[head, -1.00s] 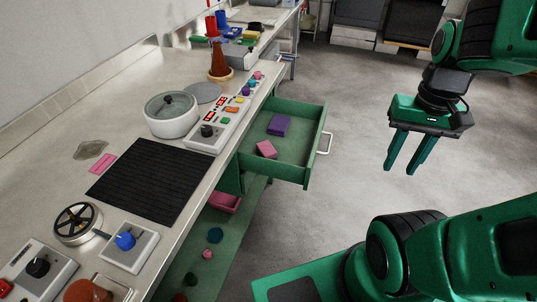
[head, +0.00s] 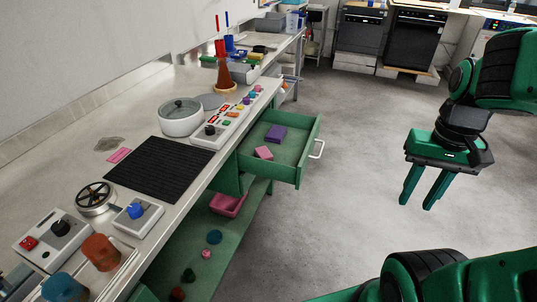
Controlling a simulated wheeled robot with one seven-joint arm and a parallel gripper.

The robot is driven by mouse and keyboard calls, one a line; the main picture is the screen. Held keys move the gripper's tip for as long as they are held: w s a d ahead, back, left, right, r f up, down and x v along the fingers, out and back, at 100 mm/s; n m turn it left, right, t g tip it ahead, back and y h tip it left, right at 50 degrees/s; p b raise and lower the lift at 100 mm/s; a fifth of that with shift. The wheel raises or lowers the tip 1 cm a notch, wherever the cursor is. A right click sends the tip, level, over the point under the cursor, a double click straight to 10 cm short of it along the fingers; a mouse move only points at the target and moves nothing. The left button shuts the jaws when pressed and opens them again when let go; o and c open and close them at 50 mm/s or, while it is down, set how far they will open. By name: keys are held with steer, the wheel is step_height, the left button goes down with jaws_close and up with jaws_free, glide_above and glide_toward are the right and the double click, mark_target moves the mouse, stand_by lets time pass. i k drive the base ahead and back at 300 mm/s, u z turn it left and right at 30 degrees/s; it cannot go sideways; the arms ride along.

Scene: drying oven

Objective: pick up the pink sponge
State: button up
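A small pink sponge-like block (head: 264,153) lies in the open green drawer (head: 293,170), near its front left part. A purple block (head: 276,134) lies behind it in the same drawer. A flat pink piece (head: 119,155) also lies on the bench top at the left. My gripper (head: 422,192) is at the right, over the floor, with its two green fingers pointing down and apart. It is open and empty, well to the right of the drawer.
The drawer's white handle (head: 318,149) sticks out to the right. The bench (head: 205,166) carries a black mat (head: 158,172), a lidded pot (head: 181,116) and control boxes. A pink bin (head: 228,204) stands on the lower shelf. The floor between drawer and gripper is clear.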

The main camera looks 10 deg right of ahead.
mark_target(263, 152)
steer(key=u, duration=0.05)
steer(key=i, duration=1.1)
steer(key=u, duration=0.55)
